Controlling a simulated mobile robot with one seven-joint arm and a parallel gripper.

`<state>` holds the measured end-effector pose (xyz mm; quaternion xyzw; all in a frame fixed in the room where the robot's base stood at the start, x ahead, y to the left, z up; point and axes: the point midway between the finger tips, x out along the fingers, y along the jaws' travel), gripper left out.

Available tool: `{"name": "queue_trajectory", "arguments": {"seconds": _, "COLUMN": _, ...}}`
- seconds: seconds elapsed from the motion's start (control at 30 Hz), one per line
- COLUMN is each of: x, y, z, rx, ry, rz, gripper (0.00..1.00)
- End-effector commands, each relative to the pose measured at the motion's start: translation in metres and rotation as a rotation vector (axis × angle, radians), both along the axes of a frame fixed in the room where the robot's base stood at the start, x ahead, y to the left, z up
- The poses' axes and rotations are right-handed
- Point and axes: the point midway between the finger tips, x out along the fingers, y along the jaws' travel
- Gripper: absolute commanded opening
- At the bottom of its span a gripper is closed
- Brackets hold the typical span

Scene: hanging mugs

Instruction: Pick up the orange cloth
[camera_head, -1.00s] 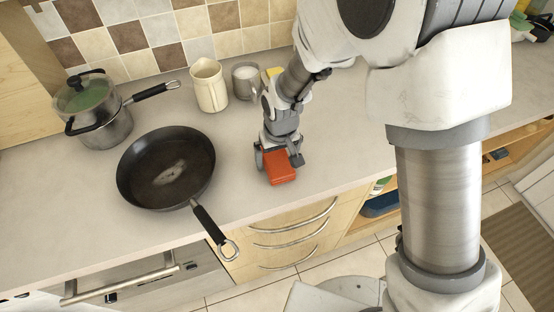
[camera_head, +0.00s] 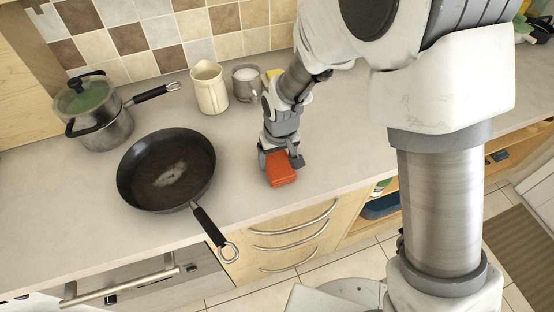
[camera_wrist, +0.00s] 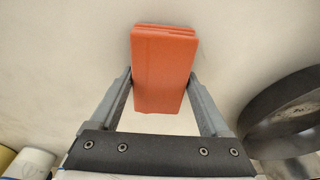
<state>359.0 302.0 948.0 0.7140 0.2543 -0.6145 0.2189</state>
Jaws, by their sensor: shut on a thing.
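The orange cloth (camera_head: 281,169) is a folded, block-like piece at the counter's front part, right of the black pan. In the wrist view the cloth (camera_wrist: 163,70) lies between the two fingers of my gripper (camera_wrist: 160,80), with a finger against each side. My gripper (camera_head: 280,164) is shut on the cloth from above. I cannot tell from these views whether the cloth touches the counter.
A black frying pan (camera_head: 150,175) lies left, its handle (camera_head: 213,232) over the counter's front edge. A lidded pot (camera_head: 95,115), a cream jug (camera_head: 209,88) and a metal mug (camera_head: 246,82) stand behind. Counter right of the cloth (camera_head: 345,150) is clear.

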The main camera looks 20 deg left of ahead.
Motion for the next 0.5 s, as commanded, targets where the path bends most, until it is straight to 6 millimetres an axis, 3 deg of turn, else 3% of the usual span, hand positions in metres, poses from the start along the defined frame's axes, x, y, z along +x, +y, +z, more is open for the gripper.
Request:
{"name": "queue_trajectory", "arguments": {"seconds": 0.27, "x": 0.001, "y": 0.001, "z": 0.035, "rx": 0.005, "ry": -0.005, "rz": 0.0, "gripper": 0.26}}
{"name": "queue_trajectory", "arguments": {"seconds": 0.5, "x": 0.001, "y": -0.043, "z": 0.063, "rx": 0.003, "ry": -0.003, "rz": -0.007, "gripper": 0.26}}
